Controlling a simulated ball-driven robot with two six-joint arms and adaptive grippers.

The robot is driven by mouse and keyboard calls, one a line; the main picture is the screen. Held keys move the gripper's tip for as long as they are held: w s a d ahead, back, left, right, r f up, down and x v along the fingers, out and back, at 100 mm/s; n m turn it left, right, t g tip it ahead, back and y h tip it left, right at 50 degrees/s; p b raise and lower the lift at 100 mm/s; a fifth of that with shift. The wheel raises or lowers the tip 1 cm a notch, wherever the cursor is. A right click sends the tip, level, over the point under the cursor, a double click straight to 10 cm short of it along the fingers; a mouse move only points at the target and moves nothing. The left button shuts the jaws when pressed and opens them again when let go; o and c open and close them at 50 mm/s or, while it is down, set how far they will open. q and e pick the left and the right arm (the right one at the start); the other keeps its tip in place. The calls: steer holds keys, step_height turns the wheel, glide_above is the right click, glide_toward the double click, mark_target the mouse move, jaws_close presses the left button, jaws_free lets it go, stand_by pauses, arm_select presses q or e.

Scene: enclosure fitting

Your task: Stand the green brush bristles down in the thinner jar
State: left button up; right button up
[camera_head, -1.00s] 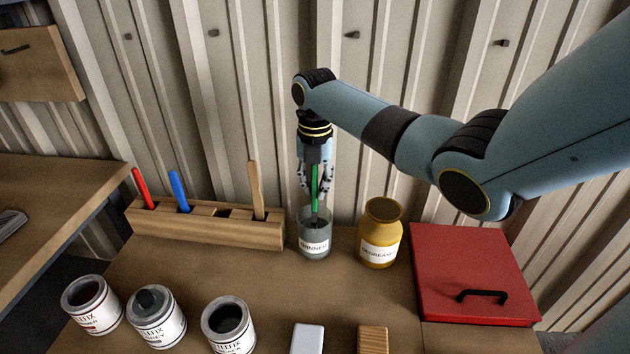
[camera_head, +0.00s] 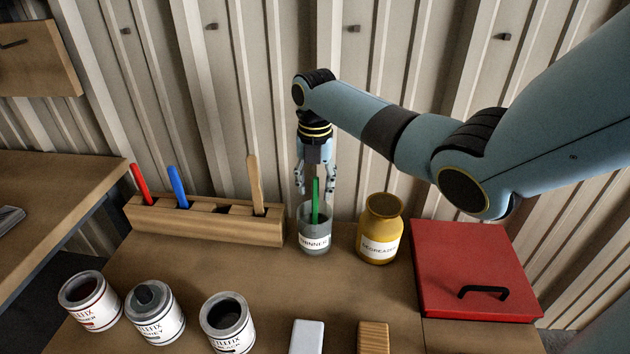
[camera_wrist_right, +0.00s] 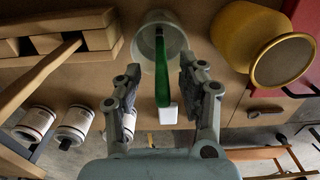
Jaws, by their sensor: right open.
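The green brush (camera_head: 315,200) stands in the grey thinner jar (camera_head: 314,244), its green handle sticking up above the rim. Its lower end is inside the jar, where the bristles are hard to make out. My right gripper (camera_head: 315,190) is open around the top of the handle, with a finger on each side. In the right wrist view the green brush (camera_wrist_right: 161,70) runs from the jar (camera_wrist_right: 150,28) to between the open fingers (camera_wrist_right: 160,95), with gaps on both sides. My left gripper does not show.
A wooden rack (camera_head: 200,218) left of the jar holds a red, a blue and a wooden handle. A yellow degreaser jar (camera_head: 380,230) stands close on the right, beside a red box (camera_head: 470,260). Several paint cans (camera_head: 155,312) stand at the front left.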

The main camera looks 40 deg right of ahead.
step_height(320, 180, up, 12)
stand_by(0.4)
steer(key=shift+f, duration=0.1)
stand_by(0.8)
